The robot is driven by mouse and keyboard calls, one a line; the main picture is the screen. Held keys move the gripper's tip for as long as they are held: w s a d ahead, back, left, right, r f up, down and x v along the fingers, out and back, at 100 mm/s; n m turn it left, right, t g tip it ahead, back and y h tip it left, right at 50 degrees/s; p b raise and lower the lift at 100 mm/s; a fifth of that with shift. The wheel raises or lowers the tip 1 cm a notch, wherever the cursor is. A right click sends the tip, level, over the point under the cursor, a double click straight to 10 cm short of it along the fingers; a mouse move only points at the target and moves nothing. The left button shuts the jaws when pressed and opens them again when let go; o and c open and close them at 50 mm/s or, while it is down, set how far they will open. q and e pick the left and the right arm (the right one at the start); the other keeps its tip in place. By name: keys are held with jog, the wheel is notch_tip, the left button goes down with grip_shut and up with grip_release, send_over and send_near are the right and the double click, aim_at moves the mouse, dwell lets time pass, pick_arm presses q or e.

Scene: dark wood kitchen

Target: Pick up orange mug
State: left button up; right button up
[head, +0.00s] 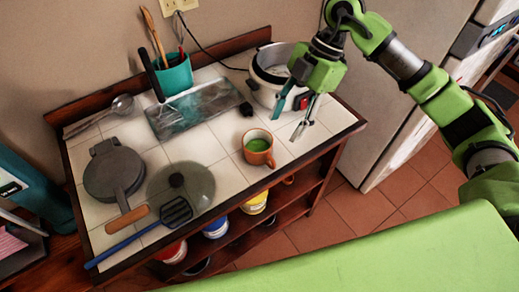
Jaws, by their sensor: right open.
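The orange mug (258,154) stands upright on the white tiled counter (226,172), near its front right edge. Its inside looks green, and its handle points toward the front right. My right gripper (291,122) hangs above the counter, up and to the right of the mug. Its fingers are spread apart, point downward and hold nothing. The gripper looks apart from the mug. My left gripper does not show.
A white pot (268,75) stands behind my right gripper. Shelves below hold several tins.

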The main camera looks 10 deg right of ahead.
aim_at(272, 157)
jog(key=p+x, duration=0.1)
jog(key=x, duration=0.3)
jog(key=p+x, duration=0.1)
jog(key=x, duration=0.4)
jog(key=d+p+x, duration=0.1)
jog(key=x, duration=0.3)
jog(key=shift+a+f, duration=0.1)
jog(key=shift+f, duration=0.4)
grip_shut()
